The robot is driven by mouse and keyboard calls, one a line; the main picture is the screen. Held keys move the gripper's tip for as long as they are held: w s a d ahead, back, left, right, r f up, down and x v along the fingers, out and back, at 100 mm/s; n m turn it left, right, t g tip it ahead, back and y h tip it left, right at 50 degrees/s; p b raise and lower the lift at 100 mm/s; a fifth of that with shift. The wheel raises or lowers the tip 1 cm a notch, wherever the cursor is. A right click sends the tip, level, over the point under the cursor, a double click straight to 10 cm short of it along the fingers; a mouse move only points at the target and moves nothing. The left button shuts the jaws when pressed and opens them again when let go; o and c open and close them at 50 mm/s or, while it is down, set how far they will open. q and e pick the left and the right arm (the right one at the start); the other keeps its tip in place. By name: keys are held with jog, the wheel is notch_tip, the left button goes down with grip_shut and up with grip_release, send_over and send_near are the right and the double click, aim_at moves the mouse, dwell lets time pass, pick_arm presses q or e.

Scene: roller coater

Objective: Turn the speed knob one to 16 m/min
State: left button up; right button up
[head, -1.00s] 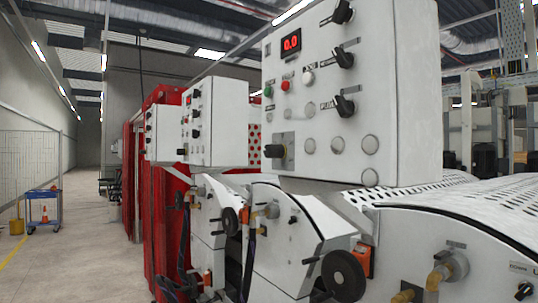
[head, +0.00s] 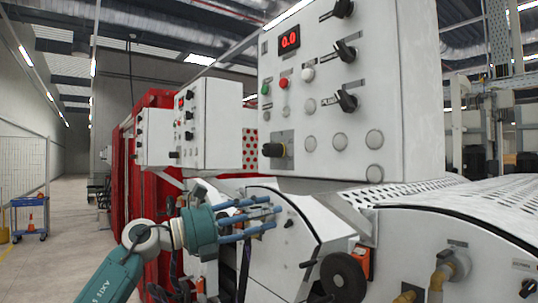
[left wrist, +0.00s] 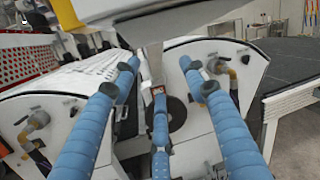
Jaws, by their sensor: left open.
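A white control panel (head: 300,110) stands close in the head view. Its red display (head: 289,40) reads 0.0. Several black knobs are on it: a top knob (head: 343,9), a middle knob (head: 345,52) and a lower knob (head: 347,100) on the right side. Their labels are too small to read, so I cannot tell which is speed knob one. My left gripper (head: 276,213) is open and empty, its blue fingers spread below the panel and apart from the knobs. The fingers also show spread in the left wrist view (left wrist: 159,73). My right gripper is not in view.
A black rotary switch (head: 273,150) and several buttons are on the panel. Below are white machine housings with a black handwheel (head: 344,277) and brass fittings (head: 437,280). Smaller control boxes (head: 207,125) and red guards (head: 157,120) stand behind. The aisle floor (head: 80,240) at left is mostly clear.

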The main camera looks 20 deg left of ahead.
aim_at(265, 149)
pick_arm(q)
jog(key=s+a+r+m+t+y, duration=0.1)
jog(key=s+a+r+m+y, duration=0.15)
jog(key=s+r, duration=0.35)
jog(key=s+a+r+m+t+y, duration=0.15)
jog(key=s+r+m, duration=0.3)
jog(key=r, duration=0.45)
jog(key=shift+n+g, duration=0.4)
jog(key=shift+g, duration=0.05)
jog(key=p+x, duration=0.3)
jog(key=x, duration=0.5)
jog(key=shift+w+d+f, duration=0.1)
jog(key=shift+w+f, duration=0.1)
jog(key=shift+w, duration=0.05)
jog(key=shift+w+d+f+p, duration=0.1)
jog(key=shift+w+d+p, duration=0.35)
jog(key=shift+w, duration=0.15)
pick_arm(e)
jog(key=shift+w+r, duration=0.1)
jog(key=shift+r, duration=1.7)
pick_arm(q)
jog(key=shift+c, duration=0.5)
grip_shut()
